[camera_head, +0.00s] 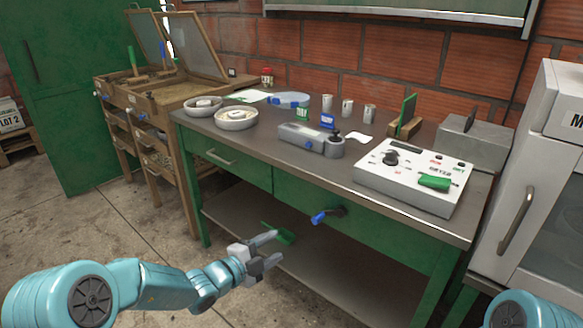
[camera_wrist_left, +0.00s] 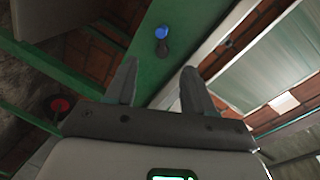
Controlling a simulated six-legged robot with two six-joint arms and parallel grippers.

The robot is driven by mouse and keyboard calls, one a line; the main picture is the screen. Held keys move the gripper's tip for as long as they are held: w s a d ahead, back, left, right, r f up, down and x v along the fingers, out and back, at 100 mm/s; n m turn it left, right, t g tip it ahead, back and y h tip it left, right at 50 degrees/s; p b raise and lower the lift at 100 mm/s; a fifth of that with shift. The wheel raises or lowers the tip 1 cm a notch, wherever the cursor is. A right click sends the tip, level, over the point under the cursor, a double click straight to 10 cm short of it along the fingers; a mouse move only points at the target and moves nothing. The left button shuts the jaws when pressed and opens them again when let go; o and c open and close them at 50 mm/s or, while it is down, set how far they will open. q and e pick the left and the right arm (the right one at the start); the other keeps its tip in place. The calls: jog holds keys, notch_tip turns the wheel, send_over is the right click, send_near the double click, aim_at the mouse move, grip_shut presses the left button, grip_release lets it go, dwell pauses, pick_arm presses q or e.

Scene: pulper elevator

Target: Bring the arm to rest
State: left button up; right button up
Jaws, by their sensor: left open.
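My left arm comes in from the lower left in the head view. My left gripper (camera_head: 268,250) is open and empty in front of the green workbench (camera_head: 225,150), below its top and near the lower shelf. In the left wrist view its two fingers (camera_wrist_left: 158,88) stand apart with nothing between them. A blue-tipped knob (camera_head: 325,215) on the bench front is to the right of the gripper and apart from it. It also shows in the left wrist view beyond the fingers (camera_wrist_left: 161,33). My right gripper is out of view; only a teal part of my right arm shows at the lower right.
A white control box (camera_head: 412,175), a grey meter (camera_head: 311,138), bowls (camera_head: 236,118) and small cups (camera_head: 347,107) stand on the bench. A green object (camera_head: 279,233) shows behind the gripper. A white cabinet (camera_head: 535,190) stands at right. The concrete floor at left is clear.

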pick_arm(q)
jog(key=s+d+f+m+g, duration=0.2)
jog(key=s+f+m+g, duration=0.35)
jog(key=s+f, duration=0.45)
jog(key=s+d+f+m+g, duration=0.2)
jog(key=s+f+m+g, duration=0.35)
jog(key=s+f, duration=0.45)
jog(key=s+a+f+m+g+y, duration=0.2)
jog(key=s+a+f+m+y, duration=0.15)
jog(key=s+m, duration=0.75)
jog(key=s+a+f+m+g+y, duration=0.3)
jog(key=s+m, duration=0.5)
jog(key=m, duration=0.8)
jog(key=w+r+m+t+p, duration=0.2)
jog(key=r+m+p, duration=0.3)
jog(key=r+p, duration=0.4)
jog(key=w+r+m+t+p, duration=0.1)
jog(key=r+m+p, duration=0.4)
jog(key=r+p, duration=0.3)
jog(key=shift+w+a+r+m+t+p, duration=0.25)
jog(key=shift+w+r+m+t+p, duration=0.05)
jog(key=shift+w+r+t+p, duration=0.1)
